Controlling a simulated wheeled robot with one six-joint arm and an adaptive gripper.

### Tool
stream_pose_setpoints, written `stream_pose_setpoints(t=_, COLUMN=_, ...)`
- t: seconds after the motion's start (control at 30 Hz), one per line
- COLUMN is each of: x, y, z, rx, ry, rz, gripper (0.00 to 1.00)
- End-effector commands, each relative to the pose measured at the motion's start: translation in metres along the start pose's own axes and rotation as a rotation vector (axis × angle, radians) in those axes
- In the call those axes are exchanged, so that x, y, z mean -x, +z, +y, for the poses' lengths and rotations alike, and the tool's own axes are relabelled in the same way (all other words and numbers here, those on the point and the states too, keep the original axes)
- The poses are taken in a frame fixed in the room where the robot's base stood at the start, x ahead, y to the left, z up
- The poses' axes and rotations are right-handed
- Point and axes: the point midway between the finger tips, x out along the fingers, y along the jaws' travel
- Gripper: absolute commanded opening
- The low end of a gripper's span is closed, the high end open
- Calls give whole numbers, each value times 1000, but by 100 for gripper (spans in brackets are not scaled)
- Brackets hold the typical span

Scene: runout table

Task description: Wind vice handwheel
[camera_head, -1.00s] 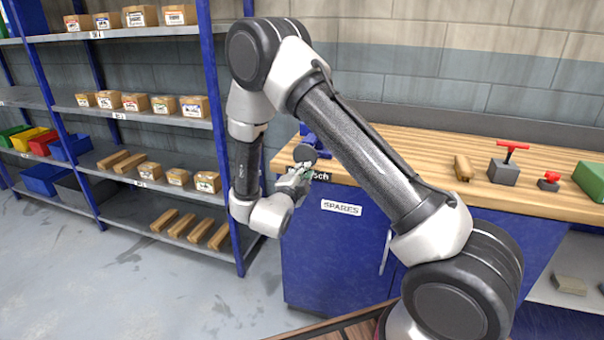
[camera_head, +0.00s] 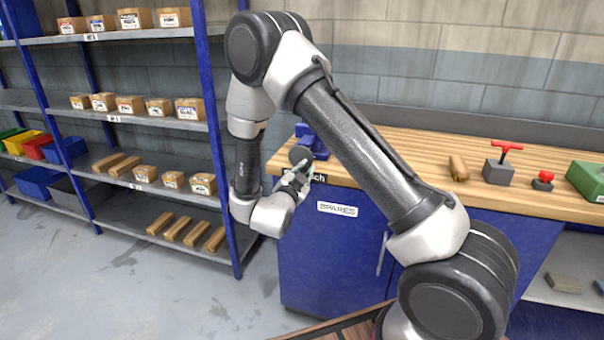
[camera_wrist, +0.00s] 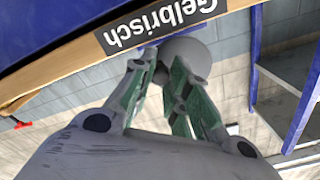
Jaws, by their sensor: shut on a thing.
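The blue vice (camera_head: 313,140) stands at the left end of the wooden bench, partly hidden behind my arm. Its grey round handwheel (camera_head: 299,154) faces the bench's front edge, and it also shows in the wrist view (camera_wrist: 190,50) between and beyond the fingertips. My gripper (camera_head: 297,172) is at the lower side of the handwheel, just off the bench front. In the wrist view its green-padded fingers (camera_wrist: 161,66) are closed in at the wheel's rim. The exact contact is hidden by the fingers.
The bench top (camera_head: 410,145) carries a wooden piece (camera_head: 459,168), a grey block with a red T-handle (camera_head: 499,172), a small red-topped part (camera_head: 543,180) and a green box (camera_head: 588,180). A stocked shelf rack (camera_head: 222,150) stands left. Floor is open between rack and bench.

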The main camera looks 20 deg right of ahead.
Motion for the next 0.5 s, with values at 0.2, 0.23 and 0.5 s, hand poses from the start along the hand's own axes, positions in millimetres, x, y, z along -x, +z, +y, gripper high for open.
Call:
stream_pose_setpoints(t=0.2, x=0, y=-2, z=-1, rx=39, ry=-1, rz=2, gripper=0)
stream_pose_setpoints(t=0.23, x=0, y=-3, z=-1, rx=72, ry=-1, rz=2, gripper=0)
stream_pose_setpoints(t=0.5, x=0, y=-10, z=-2, rx=299, ry=0, rz=2, gripper=0)
